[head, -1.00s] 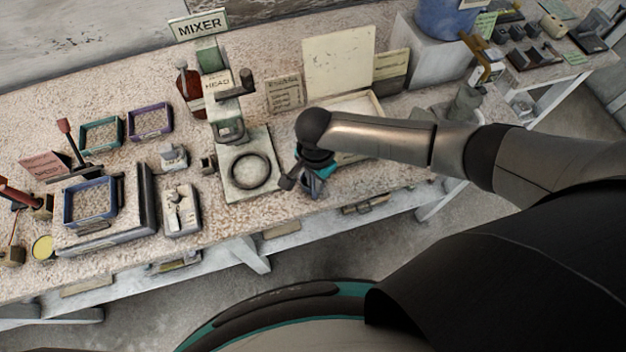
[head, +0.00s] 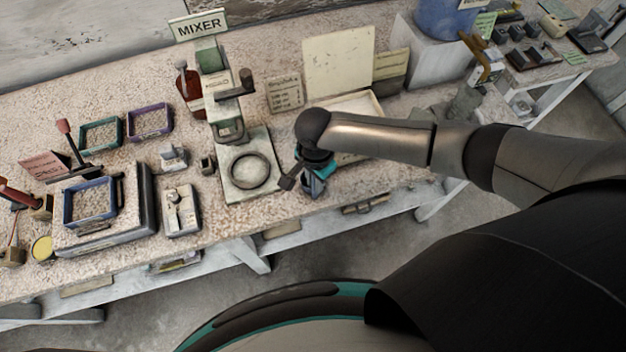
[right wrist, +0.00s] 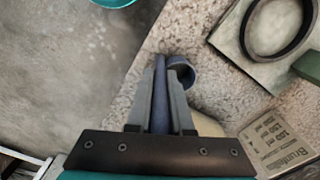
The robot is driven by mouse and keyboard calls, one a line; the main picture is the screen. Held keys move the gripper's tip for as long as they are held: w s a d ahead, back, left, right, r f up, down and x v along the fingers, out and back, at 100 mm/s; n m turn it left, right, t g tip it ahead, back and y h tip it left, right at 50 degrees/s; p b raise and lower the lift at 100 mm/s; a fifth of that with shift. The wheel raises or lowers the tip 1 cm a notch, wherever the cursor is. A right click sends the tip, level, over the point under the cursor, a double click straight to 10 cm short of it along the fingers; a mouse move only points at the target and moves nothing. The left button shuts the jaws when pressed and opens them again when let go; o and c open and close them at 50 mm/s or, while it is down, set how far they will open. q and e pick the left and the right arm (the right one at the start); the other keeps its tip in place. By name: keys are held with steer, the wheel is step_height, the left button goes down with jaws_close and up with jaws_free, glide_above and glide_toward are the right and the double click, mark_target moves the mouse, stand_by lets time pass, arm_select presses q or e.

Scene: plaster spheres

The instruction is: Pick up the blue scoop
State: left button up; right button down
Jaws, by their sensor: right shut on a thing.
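The blue scoop (right wrist: 185,75) shows in the right wrist view, with its round cup just beyond the fingertips and its handle running back between the fingers. My right gripper (right wrist: 162,88) is shut on the handle. In the head view my right gripper (head: 314,187) points down at the front edge of the bench, just right of the mixer base. My own wrist and fingers mostly hide the scoop there. I cannot tell whether the scoop touches the bench top. My left gripper is not in view.
The mixer (head: 243,182) with its ring stands close to the left of my gripper. A pale shallow tray (head: 360,104) and upright cards lie behind my forearm. Several coloured trays, including a blue one (head: 90,222), stand further left. The bench's front edge is close.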

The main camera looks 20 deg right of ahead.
step_height(320, 180, up, 20)
steer(key=p, duration=0.3)
stand_by(0.3)
stand_by(0.5)
